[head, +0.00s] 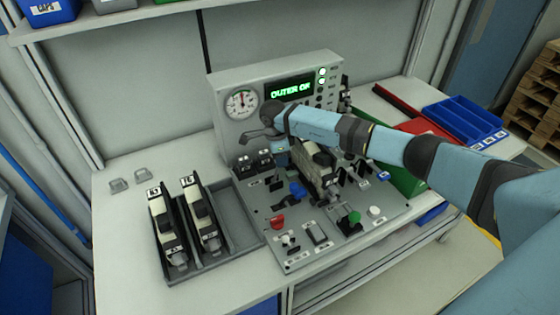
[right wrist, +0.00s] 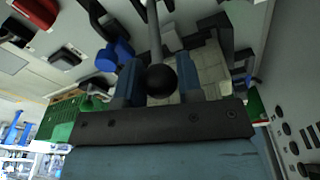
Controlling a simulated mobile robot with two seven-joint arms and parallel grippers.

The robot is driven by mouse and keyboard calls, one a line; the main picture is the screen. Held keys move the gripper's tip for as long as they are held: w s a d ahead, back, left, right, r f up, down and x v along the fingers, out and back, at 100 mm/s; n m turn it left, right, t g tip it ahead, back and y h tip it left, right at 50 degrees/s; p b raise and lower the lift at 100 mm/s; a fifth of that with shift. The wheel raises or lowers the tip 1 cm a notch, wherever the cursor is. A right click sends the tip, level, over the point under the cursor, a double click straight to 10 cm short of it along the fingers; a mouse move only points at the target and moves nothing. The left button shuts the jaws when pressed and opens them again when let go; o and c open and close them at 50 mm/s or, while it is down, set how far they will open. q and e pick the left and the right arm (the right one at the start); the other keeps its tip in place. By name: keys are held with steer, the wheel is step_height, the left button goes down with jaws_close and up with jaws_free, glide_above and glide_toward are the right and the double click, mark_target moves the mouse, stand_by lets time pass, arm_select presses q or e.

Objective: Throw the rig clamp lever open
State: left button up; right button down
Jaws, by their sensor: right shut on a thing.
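The test rig (head: 235,93) stands on the bench with a dial gauge, a lit green display and a sloped control deck. A cream and black part (head: 318,165) sits on the deck, partly behind my right arm. My right gripper (head: 281,158) is low over the deck, beside this part. In the right wrist view a lever with a grey rod and black ball knob (right wrist: 161,80) lies between the blue fingers of my right gripper (right wrist: 159,82), which are shut on it. In the head view my arm hides the lever. My left gripper is not in view.
A grey tray (head: 241,240) with two cream and black units (head: 168,228) is left of the rig. A red knob (head: 278,221), a green knob (head: 354,217) and a blue knob (head: 297,189) are on the deck. Blue bins (head: 463,120) are at the right.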

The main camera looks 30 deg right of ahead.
steer(key=a+f+b, duration=0.1)
steer(key=a+b, duration=0.4)
steer(key=a, duration=0.2)
steer(key=shift+w+a, duration=0.15)
steer(key=shift+a, duration=0.2)
steer(key=shift+f+b, duration=0.1)
steer(key=shift+b, duration=0.2)
steer(key=c, duration=0.8)
jaws_free()
steer(key=shift+r, duration=0.2)
